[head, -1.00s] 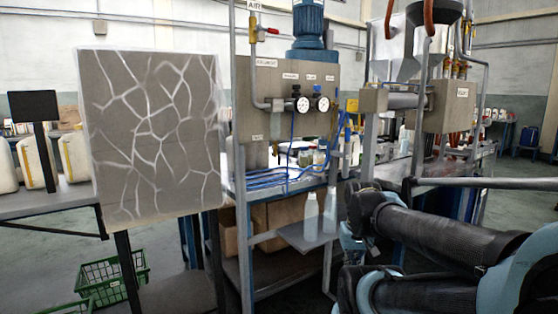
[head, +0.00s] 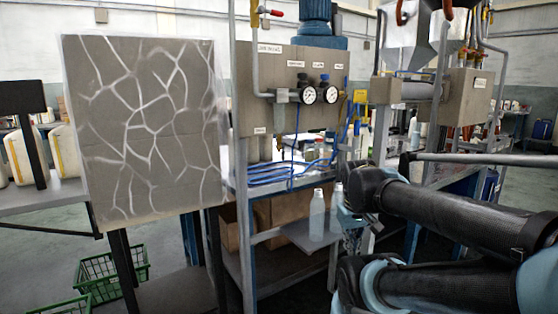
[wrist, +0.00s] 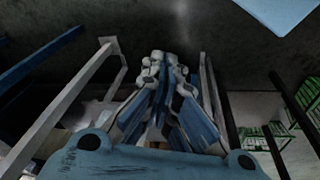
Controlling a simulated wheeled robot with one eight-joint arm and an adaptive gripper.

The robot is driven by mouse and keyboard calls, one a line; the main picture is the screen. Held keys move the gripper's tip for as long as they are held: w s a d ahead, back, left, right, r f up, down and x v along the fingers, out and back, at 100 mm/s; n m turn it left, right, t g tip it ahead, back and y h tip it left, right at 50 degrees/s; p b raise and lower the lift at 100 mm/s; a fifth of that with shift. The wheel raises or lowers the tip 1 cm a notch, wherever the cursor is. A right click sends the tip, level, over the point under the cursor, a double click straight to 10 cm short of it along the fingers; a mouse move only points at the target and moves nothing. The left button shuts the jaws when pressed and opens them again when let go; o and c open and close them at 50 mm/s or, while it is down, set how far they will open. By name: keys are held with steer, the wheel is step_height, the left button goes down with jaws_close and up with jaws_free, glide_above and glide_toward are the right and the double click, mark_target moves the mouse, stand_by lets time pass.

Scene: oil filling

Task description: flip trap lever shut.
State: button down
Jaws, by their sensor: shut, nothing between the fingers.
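A red-handled lever (head: 276,12) sits on the grey vertical air pipe at the upper left of the panel in the head view. Its handle lies about level, pointing right. The panel (head: 305,65) carries two gauges and small fittings, with labels too small to read. I cannot tell which fitting is the trap lever. My gripper (wrist: 165,62) is shut and empty in the wrist view, with its fingers together. In the head view it is partly hidden by my arm, low and right of the panel, near the shelf bottles, apart from the panel.
A cracked-pattern board (head: 150,130) stands at left. Blue hoses (head: 270,178) lie on the bench under the panel. Two pale bottles (head: 317,215) stand on the low shelf (head: 300,238). A grey frame post (head: 242,200) rises at the panel's left. Green baskets (head: 110,272) lie on the floor.

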mark_target(283, 151)
steer(key=w+a+r+n+t+h, duration=0.1)
steer(key=w+a+r+n, duration=0.3)
steer(key=w+r+n, duration=0.3)
steer(key=w+a+r+n+t+h, duration=0.1)
steer(key=w+a+r+n+h, duration=0.1)
steer(key=w+a+r+n, duration=0.45)
steer(key=w+a+r+n+t, duration=0.2)
steer(key=a+r+n, duration=0.4)
steer(key=a+n, duration=0.1)
steer(key=w+a+r+n+t, duration=0.2)
steer(key=w+a+r+n, duration=0.1)
steer(key=a+r+n, duration=0.3)
steer(key=a+n, duration=0.2)
steer(key=a, duration=0.1)
steer(key=shift+w+a, duration=0.2)
steer(key=shift+w, duration=0.15)
steer(key=w+r+x, duration=0.1)
steer(key=r+x, duration=0.1)
steer(key=x, duration=1.1)
steer(key=shift+w+d, duration=0.3)
steer(key=shift+w, duration=0.05)
